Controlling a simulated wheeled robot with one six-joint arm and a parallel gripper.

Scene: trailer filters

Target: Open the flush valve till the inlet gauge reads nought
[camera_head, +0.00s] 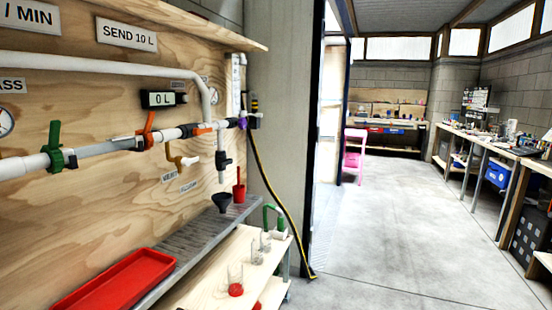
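A white pipe line runs along the plywood wall at left. It carries a green-handled valve (55,145), an orange-handled valve (147,130) and a small brass tap (184,161) with a white end. Two small labels below the tap are too blurred to read surely, so I cannot tell which valve is the flush valve. A round gauge (5,122) is cut by the left edge; its needle is not readable. Another gauge (213,96) is partly behind the grey pipe. A black display (163,98) reads "0 L". My gripper is not in view.
A grey slatted shelf (185,247) below holds a red tray (118,285), a dark funnel (222,201) and a red cup (239,192). Glassware stands on a lower wooden shelf (215,275). A black-yellow hose (275,198) hangs to the floor. The concrete floor at right is clear.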

